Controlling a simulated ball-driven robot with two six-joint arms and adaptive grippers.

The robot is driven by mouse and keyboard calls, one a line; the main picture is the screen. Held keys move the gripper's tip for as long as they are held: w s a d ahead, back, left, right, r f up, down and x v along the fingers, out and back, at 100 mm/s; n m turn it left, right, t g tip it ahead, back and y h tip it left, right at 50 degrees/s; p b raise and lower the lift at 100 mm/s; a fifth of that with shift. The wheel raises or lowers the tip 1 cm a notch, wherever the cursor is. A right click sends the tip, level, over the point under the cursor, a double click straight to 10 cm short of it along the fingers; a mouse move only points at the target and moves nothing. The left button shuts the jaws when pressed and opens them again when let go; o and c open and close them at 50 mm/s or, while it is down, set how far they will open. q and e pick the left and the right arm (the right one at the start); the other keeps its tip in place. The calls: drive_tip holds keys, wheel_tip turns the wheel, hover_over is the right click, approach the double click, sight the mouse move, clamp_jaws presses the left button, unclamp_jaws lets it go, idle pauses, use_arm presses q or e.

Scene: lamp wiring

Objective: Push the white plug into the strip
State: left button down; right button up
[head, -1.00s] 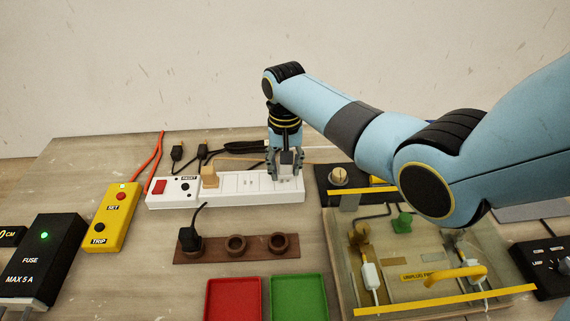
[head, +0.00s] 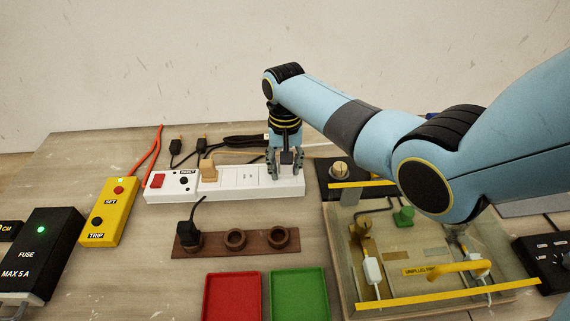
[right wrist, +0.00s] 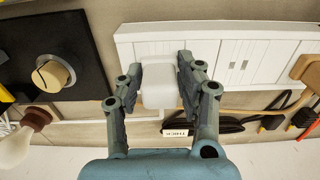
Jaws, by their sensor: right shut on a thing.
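The white power strip (head: 225,188) lies across the middle of the table. My right gripper (head: 286,165) points down at the strip's right end. It is shut on the white plug, a pale block (right wrist: 160,87) between the two fingers in the right wrist view. In that view the plug overlaps the right-end part of the strip (right wrist: 135,42). The head view mostly hides the plug behind the fingers, and how deep it sits cannot be told. My left gripper is out of view.
A tan plug (head: 208,170) stands in the strip, left of the gripper. A brown holder (head: 252,244) with a black plug (head: 189,234), a red tray (head: 208,312) and a green tray (head: 323,312) lie in front. A clear-covered box (head: 345,285) stands at right.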

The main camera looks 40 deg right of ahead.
drive_tip(key=o, duration=1.2)
drive_tip(key=shift+c, duration=0.2)
drive_tip(key=shift+r, duration=0.1)
wheel_tip(320, 180, up, 12)
drive_tip(key=shift+f, duration=0.1)
